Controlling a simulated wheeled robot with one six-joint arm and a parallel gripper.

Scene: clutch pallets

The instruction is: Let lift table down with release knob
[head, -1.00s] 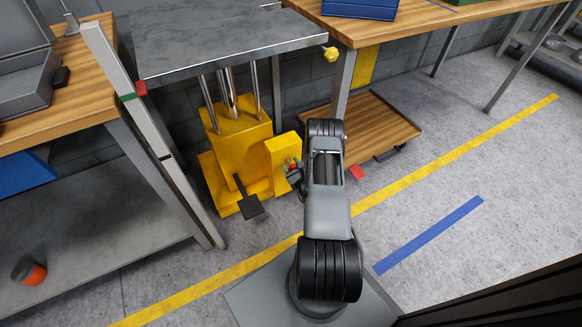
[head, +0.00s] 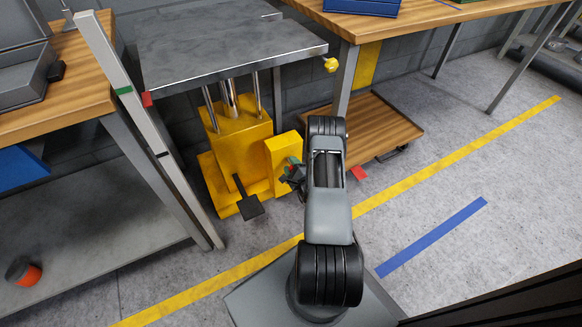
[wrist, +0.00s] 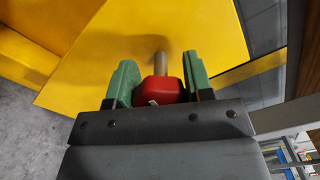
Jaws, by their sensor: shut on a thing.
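The lift table has a grey metal top (head: 225,45) on chrome posts above a yellow base (head: 235,140). The release knob is red, on a short shaft from a yellow housing (head: 280,160) at the base's right side. In the wrist view the red knob (wrist: 163,89) sits between the green fingertips of my gripper (wrist: 161,84), which is shut on it. In the head view my gripper (head: 292,170) is small and partly hidden by my arm. A red pointer (head: 147,99) at the top's left corner is slightly below the green mark (head: 124,90) on the upright post.
A black pedal (head: 250,207) sticks out at the base's front. A wooden workbench (head: 60,125) stands left, another bench (head: 440,25) at back right. A low wooden-topped platform (head: 385,130) lies right of the base. The floor with the blue stripe (head: 435,235) is clear.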

